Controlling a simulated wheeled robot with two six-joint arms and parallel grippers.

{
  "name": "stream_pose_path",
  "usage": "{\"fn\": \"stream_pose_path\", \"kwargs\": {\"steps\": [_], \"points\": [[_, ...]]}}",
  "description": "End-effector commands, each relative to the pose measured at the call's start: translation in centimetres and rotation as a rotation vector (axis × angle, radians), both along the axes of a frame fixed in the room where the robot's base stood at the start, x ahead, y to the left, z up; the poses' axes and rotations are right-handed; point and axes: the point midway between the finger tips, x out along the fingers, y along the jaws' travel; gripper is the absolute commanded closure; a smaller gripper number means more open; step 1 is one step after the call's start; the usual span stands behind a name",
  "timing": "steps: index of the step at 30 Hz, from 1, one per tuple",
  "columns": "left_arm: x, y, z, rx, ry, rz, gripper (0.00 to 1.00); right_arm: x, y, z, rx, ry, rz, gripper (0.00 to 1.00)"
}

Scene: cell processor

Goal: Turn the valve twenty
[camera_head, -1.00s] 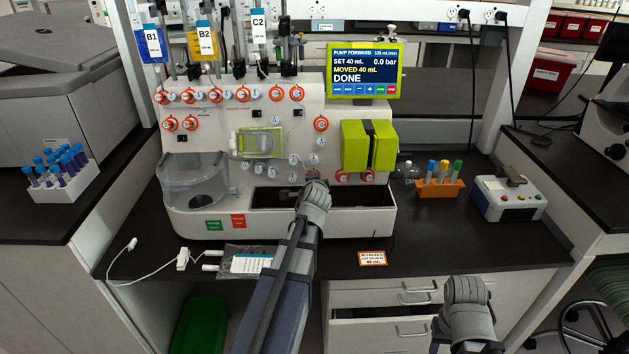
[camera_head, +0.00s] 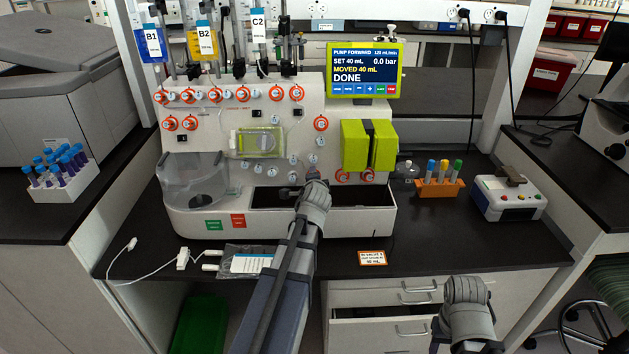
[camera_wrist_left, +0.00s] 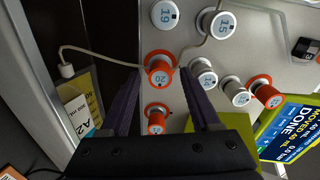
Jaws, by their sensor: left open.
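Valve 20 (camera_wrist_left: 160,77) is a white cap marked 20 in an orange-red ring, in the middle of the left wrist view. My left gripper (camera_wrist_left: 158,88) is open, with its dark fingers on either side of valve 20. I cannot tell whether they touch it. In the head view my left wrist reaches the lower front of the white cell processor (camera_head: 300,228) and hides the fingers. My right wrist shows at the bottom right of the head view, but its fingers do not show.
White valves 15 (camera_wrist_left: 222,25) and 19 (camera_wrist_left: 164,14) and another orange valve (camera_wrist_left: 155,115) sit close to valve 20. A thin tube runs past it. The green-framed screen (camera_head: 364,70) reads DONE, 40 mL moved. An orange tube rack (camera_head: 438,188) stands right of the machine.

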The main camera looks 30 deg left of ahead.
Motion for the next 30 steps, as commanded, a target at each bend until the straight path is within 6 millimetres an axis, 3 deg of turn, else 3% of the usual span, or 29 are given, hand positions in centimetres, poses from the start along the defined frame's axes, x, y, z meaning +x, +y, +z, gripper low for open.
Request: {"fn": "stream_pose_path", "kwargs": {"steps": [8, 21, 30], "points": [[-0.7, -0.4, 0.4, 0.000, 0.000, 0.000, 0.37, 0.0, 0.0, 0.4, 0.000, 0.000, 0.000, 0.50], [-5.8, -3.4, 3.0, 0.000, 0.001, -0.001, 0.37, 0.0, 0.0, 3.0, 0.000, 0.000, 0.000, 0.50], [-6.2, -3.7, 3.0, 0.000, 0.000, 0.000, 0.37, 0.0, 0.0, 3.0, 0.000, 0.000, 0.000, 0.50]]}}
